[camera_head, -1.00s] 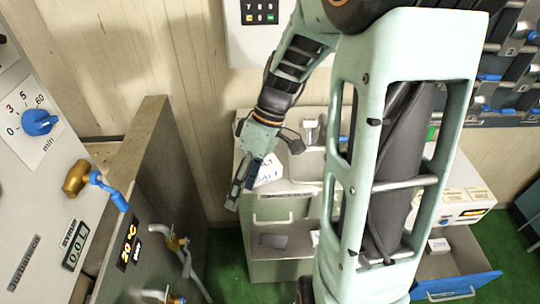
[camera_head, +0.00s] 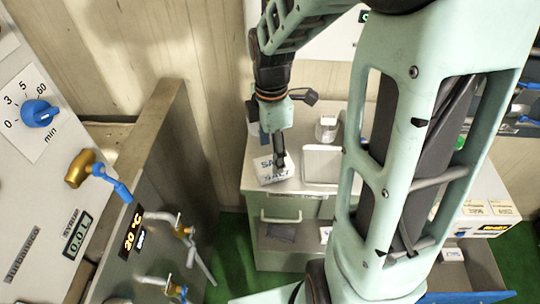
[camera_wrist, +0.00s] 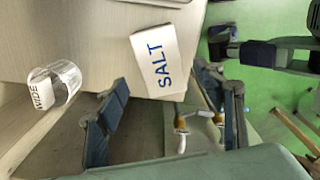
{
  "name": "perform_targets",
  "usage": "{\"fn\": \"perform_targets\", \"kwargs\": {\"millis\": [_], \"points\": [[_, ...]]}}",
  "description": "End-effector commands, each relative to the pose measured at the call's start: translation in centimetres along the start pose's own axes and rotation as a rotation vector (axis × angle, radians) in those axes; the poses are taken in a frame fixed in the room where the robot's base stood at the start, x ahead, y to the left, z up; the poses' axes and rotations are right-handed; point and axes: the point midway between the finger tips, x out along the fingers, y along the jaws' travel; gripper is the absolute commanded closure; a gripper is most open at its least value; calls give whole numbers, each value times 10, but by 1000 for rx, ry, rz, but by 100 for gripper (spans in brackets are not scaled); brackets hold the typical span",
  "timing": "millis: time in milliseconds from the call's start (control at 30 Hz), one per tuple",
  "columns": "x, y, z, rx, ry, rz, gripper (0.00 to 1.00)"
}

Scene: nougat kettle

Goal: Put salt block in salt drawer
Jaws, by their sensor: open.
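The salt block (camera_head: 266,176) is white with blue SALT lettering. It lies on the counter top (camera_head: 254,150), near its left front edge. My gripper (camera_head: 280,165) is open and points down over the block. In the wrist view, the salt block (camera_wrist: 165,58) shows between and beyond the spread fingers of my gripper (camera_wrist: 165,82); I cannot tell whether they touch it. Below the counter, an open drawer (camera_head: 266,245) holds a dark grey piece. A blue-fronted drawer (camera_head: 480,297) stands open at lower right.
A clear glass (camera_head: 327,128) with a white labelled piece stands behind the block; it also shows in the wrist view (camera_wrist: 66,78). A white tray (camera_head: 323,165) sits right of the block. A grey panel (camera_head: 150,170) with valves stands at left. Green floor lies between.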

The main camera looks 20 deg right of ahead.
Motion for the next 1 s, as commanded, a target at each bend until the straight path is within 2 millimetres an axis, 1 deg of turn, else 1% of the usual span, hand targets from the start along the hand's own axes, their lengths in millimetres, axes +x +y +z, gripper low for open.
{"fn": "perform_targets", "kwargs": {"millis": [200, 300, 400, 633, 1000], "points": [[31, -4, 7, 2, 0, -4, 38], [44, -3, 6, 0, 1, -3, 38], [50, -3, 6, 1, 1, -1, 38], [50, -3, 6, 2, 1, 0, 38], [50, -3, 6, 2, 0, 0, 78]]}}
